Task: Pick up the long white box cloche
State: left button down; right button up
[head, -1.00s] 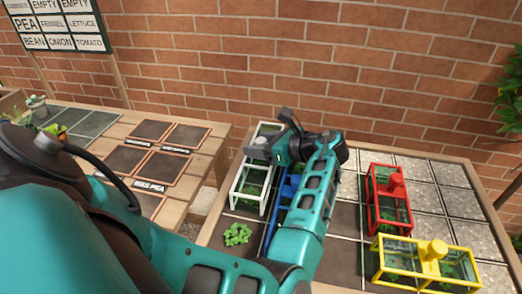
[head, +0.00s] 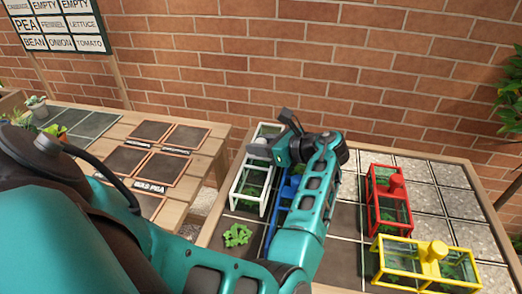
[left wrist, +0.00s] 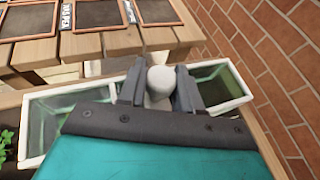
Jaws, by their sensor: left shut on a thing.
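The long white box cloche (head: 247,190) stands at the left side of the planting table, with clear panes and a round white knob on top. My left gripper (head: 268,150) is at the knob. In the left wrist view the two fingers of my left gripper (left wrist: 159,88) are shut on either side of the white knob (left wrist: 160,78), and the cloche's white rim (left wrist: 232,103) extends to both sides. My forearm hides part of the cloche's surroundings. My right gripper is not in view.
A blue cloche (head: 273,222) stands close beside the white one, partly under my arm. A red cloche (head: 376,217) and a yellow cloche (head: 400,258) stand to the right. A leafy green plant (head: 237,235) sits in front. A brick wall (head: 330,70) rises behind.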

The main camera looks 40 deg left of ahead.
pick_arm(q)
jog(key=shift+r, duration=0.1)
jog(key=shift+r, duration=0.65)
notch_tip(320, 180, up, 19)
jog(key=p, duration=0.4)
jog(key=shift+f, duration=0.2)
